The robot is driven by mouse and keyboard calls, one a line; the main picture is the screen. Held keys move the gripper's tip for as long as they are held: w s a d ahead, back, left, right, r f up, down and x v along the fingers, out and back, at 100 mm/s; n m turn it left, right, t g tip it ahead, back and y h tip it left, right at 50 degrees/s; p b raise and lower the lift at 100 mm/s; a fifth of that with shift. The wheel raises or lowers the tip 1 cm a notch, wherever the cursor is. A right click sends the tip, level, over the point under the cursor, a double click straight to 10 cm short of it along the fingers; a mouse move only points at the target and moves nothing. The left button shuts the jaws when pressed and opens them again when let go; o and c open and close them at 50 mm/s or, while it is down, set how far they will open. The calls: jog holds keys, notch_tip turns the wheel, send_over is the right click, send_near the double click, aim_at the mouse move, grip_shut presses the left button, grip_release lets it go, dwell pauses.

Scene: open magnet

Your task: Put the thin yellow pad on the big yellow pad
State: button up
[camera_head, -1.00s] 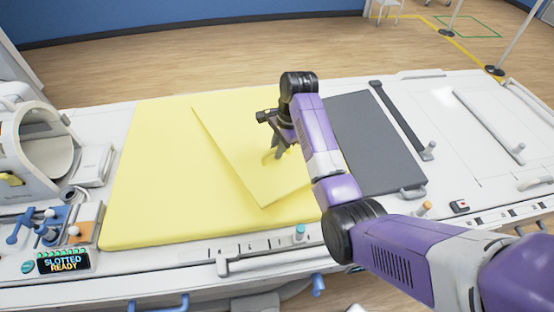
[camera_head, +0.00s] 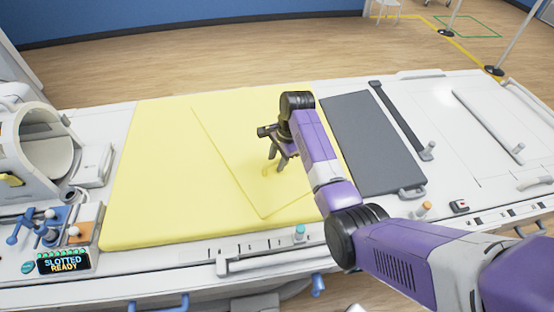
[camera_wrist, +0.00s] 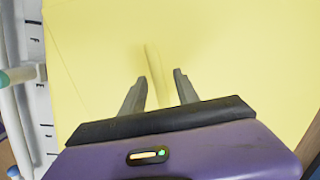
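The thin yellow pad (camera_head: 247,185) lies turned at an angle on the right part of the big yellow pad (camera_head: 150,180), looking flat on it. In the wrist view the thin pad (camera_wrist: 235,50) fills most of the picture, and a strip of the big pad (camera_wrist: 62,105) shows at left. A narrow raised yellow grip (camera_wrist: 153,65) stands on the thin pad. My gripper (camera_head: 277,166) is just above the thin pad. In the wrist view its two fingers (camera_wrist: 160,80) are apart, with the grip between and beyond them and clear gaps on both sides.
A dark grey pad (camera_head: 375,145) lies right of the big pad. A white ring-shaped scanner (camera_head: 45,140) stands at left above a display reading "SLOTTED READY" (camera_head: 63,263). A teal-topped peg (camera_head: 299,232) stands at the front edge. A dark bar (camera_head: 400,120) lies at right.

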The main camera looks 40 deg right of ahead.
jog(key=shift+r, duration=0.1)
jog(key=v, duration=1.2)
dwell(0.4)
